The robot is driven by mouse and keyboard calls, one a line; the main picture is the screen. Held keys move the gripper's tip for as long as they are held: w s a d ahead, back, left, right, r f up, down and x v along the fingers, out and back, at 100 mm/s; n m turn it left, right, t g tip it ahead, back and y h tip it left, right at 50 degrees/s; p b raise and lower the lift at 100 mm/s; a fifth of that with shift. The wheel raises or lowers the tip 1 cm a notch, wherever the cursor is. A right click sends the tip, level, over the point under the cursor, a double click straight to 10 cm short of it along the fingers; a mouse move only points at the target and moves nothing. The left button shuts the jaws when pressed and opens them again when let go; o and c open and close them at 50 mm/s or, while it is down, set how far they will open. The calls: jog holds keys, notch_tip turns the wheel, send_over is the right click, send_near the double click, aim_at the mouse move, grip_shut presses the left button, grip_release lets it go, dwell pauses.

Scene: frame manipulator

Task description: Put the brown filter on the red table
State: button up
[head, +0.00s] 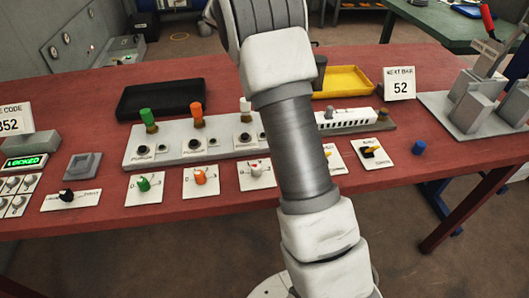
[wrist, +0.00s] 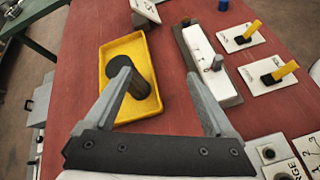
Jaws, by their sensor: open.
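A dark, brownish cylinder (wrist: 139,88) stands in the yellow tray (wrist: 151,107); it looks like the brown filter, though its colour is hard to tell. In the head view the cylinder (head: 321,72) shows just right of my arm, at the tray's left end (head: 345,78). The red table (head: 75,88) carries the tray; its surface also shows in the wrist view (wrist: 175,120). My gripper (wrist: 158,70) is open, with nothing between its fingers. In the wrist view the left finger overlaps the cylinder; contact cannot be told. My arm hides the gripper in the head view.
A white panel with coloured knobs (head: 190,147) and a white bar fixture (head: 345,118) lie along the table's middle. An empty-looking black tray (head: 160,98) is at the back left. A grey stand (head: 475,108) and blue cap (head: 418,147) are right. Bare red surface lies around the trays.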

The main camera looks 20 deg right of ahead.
jog(key=s+a+r+m+t+y, duration=0.25)
jog(key=s+a, duration=0.35)
jog(key=s, duration=0.3)
jog(key=s+a+r+m+t+y, duration=0.2)
jog(key=s+a+m+t+y, duration=0.15)
jog(key=s+a, duration=0.4)
jog(key=s+a+f+m+t+y, duration=0.1)
jog(key=s+a+m+y, duration=0.1)
jog(key=s+a, duration=0.2)
jog(key=s+a+f+m+t+y, duration=0.2)
jog(key=s+a, duration=0.2)
jog(key=s, duration=0.4)
jog(key=shift+s+a+f+y, duration=0.2)
jog(key=shift+a+f+y, duration=0.1)
jog(key=shift+y, duration=0.1)
notch_tip(320, 180, up, 15)
jog(key=p, duration=1.5)
